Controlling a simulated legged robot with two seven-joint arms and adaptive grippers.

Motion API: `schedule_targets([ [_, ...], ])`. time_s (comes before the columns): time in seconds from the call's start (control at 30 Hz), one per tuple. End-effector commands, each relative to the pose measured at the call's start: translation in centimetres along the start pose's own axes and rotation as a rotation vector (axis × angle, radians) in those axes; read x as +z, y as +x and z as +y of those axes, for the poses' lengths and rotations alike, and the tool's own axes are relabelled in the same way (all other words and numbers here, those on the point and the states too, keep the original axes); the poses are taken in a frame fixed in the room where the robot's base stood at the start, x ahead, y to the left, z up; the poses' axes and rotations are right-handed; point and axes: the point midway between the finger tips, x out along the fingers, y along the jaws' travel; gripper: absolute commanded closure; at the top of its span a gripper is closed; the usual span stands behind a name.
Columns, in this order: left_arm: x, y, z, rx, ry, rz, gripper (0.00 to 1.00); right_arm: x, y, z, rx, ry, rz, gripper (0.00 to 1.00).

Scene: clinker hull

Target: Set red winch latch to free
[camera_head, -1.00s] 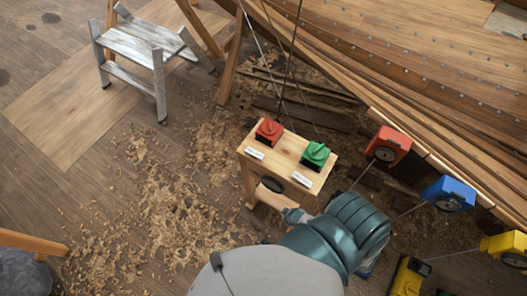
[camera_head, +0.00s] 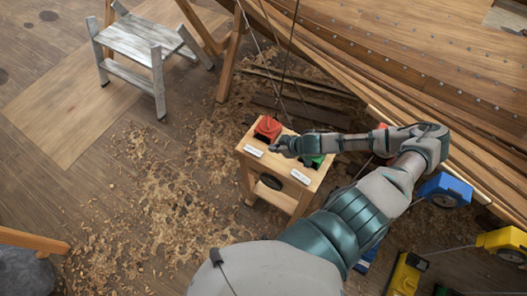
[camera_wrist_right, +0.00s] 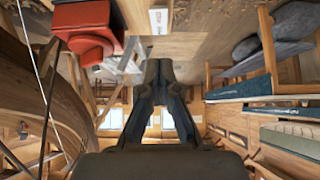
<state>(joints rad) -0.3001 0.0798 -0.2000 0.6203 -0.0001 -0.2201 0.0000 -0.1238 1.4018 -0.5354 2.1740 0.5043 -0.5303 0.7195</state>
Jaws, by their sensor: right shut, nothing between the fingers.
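The red winch latch (camera_head: 268,128), a red knob on a dark base, sits on the left part of a small wooden stand (camera_head: 284,198). In the right wrist view the red latch (camera_wrist_right: 90,32) is at upper left, beside the fingers and apart from them in the picture. My right gripper (camera_head: 275,147) is shut and empty, just below and right of the red latch in the head view; I cannot tell whether it touches it. In the wrist view its dark fingers (camera_wrist_right: 158,66) are together. My left gripper is not in view.
A green latch (camera_head: 315,161) on the same stand is partly hidden by my right arm. White labels (camera_head: 253,150) lie on the stand's front. A grey step stool (camera_head: 140,50) is at upper left.

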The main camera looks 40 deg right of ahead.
Motion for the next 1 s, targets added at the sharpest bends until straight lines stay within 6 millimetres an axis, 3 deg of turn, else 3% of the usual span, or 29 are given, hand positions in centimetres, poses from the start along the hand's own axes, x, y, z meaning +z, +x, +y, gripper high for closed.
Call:
schedule_targets([
  [0.2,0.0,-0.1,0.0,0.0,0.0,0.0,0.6,-0.8,-2.0,0.7,-0.011,0.011,-0.012,1.0],
  [0.63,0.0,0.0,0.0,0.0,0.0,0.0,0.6,-0.8,-1.9,0.8,-0.011,0.016,-0.011,1.0],
  [0.77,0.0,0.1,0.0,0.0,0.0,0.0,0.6,-0.8,-0.7,0.8,-0.011,0.02,-0.009,1.0],
  [1.0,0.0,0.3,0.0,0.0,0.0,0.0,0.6,-0.8,4.0,0.6,-0.013,0.02,-0.009,1.0],
])
